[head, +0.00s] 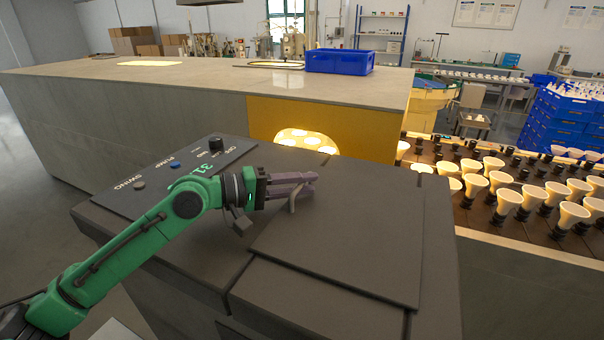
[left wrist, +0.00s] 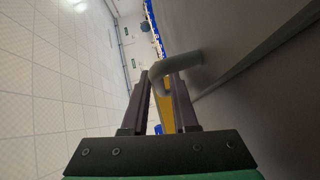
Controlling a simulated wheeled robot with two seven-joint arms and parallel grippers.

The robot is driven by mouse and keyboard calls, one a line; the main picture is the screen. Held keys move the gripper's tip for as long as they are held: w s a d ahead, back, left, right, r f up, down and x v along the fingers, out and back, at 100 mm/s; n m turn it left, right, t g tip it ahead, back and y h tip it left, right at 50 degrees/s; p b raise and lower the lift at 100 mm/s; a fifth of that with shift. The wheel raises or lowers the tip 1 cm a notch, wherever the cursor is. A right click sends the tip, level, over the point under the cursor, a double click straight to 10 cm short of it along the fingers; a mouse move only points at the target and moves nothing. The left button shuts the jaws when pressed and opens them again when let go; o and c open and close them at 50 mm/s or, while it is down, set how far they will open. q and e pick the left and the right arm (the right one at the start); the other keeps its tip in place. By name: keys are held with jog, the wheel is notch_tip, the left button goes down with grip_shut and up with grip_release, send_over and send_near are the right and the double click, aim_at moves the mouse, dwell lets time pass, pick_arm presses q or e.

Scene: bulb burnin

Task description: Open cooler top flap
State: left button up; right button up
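The cooler (head: 208,235) is a dark grey box with a control panel on its top. Its flat top flap (head: 345,235) lies down, level with the top. My left gripper (head: 303,186) is at the handle (head: 292,202) on the left part of the flap. In the left wrist view the curved grey handle (left wrist: 178,66) bends down between the tips of the two purple fingers (left wrist: 161,88) and fills most of the narrow gap. The fingers look shut on it. My right gripper is not in view.
The panel carries a knob (head: 216,144), buttons and a lit display. A long bench with a yellow panel (head: 265,118) and a glowing opening (head: 305,138) stands behind the cooler. A blue crate (head: 340,61) sits on it. Rows of bulbs (head: 508,201) stand at the right.

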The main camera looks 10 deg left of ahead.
pick_arm(q)
jog(key=shift+a, duration=0.1)
grip_shut()
dwell(1.2)
